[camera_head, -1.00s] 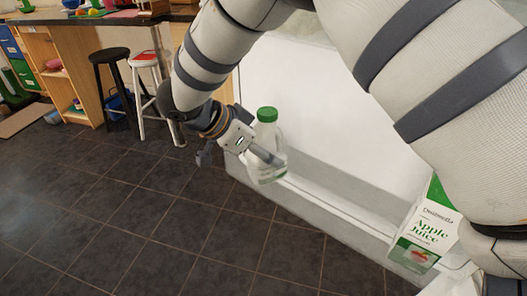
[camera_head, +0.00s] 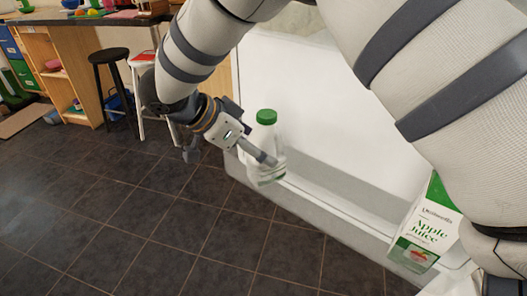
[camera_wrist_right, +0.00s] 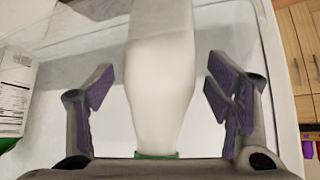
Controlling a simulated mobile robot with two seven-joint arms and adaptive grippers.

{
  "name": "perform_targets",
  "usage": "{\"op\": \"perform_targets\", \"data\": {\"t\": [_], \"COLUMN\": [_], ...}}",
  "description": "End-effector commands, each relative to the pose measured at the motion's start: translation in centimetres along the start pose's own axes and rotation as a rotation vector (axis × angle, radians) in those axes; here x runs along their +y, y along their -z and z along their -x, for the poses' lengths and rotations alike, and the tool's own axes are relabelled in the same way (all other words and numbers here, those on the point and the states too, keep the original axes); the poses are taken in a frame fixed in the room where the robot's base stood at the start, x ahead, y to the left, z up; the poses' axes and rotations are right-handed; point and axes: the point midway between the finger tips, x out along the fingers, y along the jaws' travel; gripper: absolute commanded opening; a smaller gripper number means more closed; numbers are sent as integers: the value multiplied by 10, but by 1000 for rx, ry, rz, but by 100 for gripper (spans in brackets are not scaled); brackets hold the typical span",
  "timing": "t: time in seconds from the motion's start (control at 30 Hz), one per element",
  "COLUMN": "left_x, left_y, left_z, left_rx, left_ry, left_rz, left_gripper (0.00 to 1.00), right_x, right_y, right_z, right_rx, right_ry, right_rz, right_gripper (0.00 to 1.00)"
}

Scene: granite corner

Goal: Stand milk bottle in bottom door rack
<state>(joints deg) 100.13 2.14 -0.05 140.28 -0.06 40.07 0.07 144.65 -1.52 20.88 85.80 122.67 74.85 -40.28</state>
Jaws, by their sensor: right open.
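The milk bottle (camera_head: 266,135), clear with a green cap, is upright at the left end of the white door rack (camera_head: 325,205). Its base is at the rack's front wall; I cannot tell exactly how it rests there. My right gripper (camera_head: 228,156) is open beside the bottle on its left, with one finger across the bottle's lower part in the head view. In the right wrist view the pale bottle (camera_wrist_right: 160,90) is between the spread fingers, with visible gaps on both sides. My left gripper is not in view.
An apple juice carton (camera_head: 425,230) stands in the same rack to the right. The dark tiled floor (camera_head: 150,220) in front is clear.

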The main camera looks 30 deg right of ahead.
Motion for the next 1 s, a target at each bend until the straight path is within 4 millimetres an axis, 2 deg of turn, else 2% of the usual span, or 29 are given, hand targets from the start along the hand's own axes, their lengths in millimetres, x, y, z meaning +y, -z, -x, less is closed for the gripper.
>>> {"op": "perform_targets", "data": {"t": [0.1,0.2,0.37,0.5,1.0], "left_x": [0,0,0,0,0], "left_y": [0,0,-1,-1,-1], "left_z": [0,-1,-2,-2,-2], "left_rx": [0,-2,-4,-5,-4], "left_ry": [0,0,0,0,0], "left_rz": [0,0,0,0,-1], "left_gripper": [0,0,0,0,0], "right_x": [-1,-1,0,0,0], "right_y": [0,0,-1,0,0], "right_z": [36,60,85,91,91], "right_rx": [-2,-1,-2,0,0], "right_ry": [4,2,1,-1,-1], "right_rz": [-3,-1,-1,0,1], "right_gripper": [73,73,73,73,73]}}
